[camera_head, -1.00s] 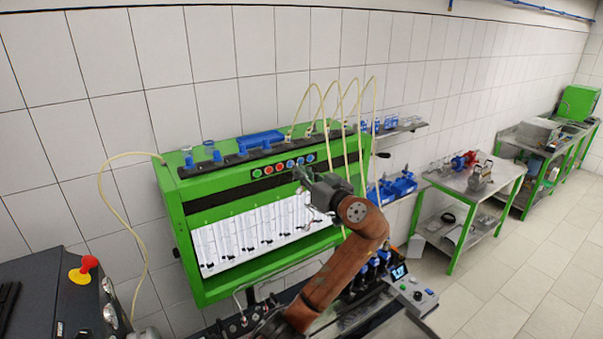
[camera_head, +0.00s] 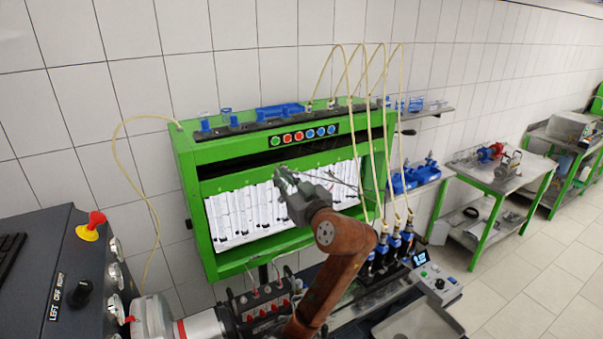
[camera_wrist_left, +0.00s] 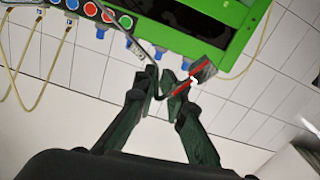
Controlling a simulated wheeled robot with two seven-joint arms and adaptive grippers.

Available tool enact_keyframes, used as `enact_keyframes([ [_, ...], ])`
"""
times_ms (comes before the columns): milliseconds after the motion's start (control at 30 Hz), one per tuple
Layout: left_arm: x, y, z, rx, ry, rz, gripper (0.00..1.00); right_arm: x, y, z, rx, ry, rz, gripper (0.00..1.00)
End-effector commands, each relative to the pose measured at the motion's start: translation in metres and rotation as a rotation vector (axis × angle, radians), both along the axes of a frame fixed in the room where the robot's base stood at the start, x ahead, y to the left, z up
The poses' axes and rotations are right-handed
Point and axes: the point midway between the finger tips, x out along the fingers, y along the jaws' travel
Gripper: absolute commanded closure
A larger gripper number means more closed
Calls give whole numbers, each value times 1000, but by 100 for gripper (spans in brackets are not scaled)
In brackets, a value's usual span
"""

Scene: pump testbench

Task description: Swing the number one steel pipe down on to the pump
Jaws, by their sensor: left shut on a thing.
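My left gripper (camera_head: 281,178) is in front of the white tube panel on the green test bench. In the left wrist view its fingers (camera_wrist_left: 166,86) are shut on a thin dark bent steel pipe (camera_wrist_left: 147,48), whose number I cannot read. The pipe runs up from the fingers past the green bench edge. In the head view a thin dark line, likely the pipe, runs right from the gripper. A black unit with red parts (camera_head: 262,305), possibly the pump, is below the bench, partly hidden by my arm. My right gripper is not in view.
The green bench (camera_head: 183,190) carries buttons and yellow hoses, which drop to several blue injectors (camera_head: 395,243). A control box (camera_head: 436,281) and a metal tray (camera_head: 418,323) are at the lower right. A dark console (camera_head: 45,285) with a red knob is at the left.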

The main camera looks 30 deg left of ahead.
Motion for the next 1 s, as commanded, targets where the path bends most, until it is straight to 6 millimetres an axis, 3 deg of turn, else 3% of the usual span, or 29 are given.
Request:
enact_keyframes([
  [33,-9,4,-24,-15,-18,0,100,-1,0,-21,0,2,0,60],
  [600,-93,54,-170,-140,-225,2,100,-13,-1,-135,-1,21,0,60],
  [800,-111,65,-211,-173,-284,1,100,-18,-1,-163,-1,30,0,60],
  [1000,-121,70,-236,-194,-321,1,100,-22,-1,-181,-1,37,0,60],
])
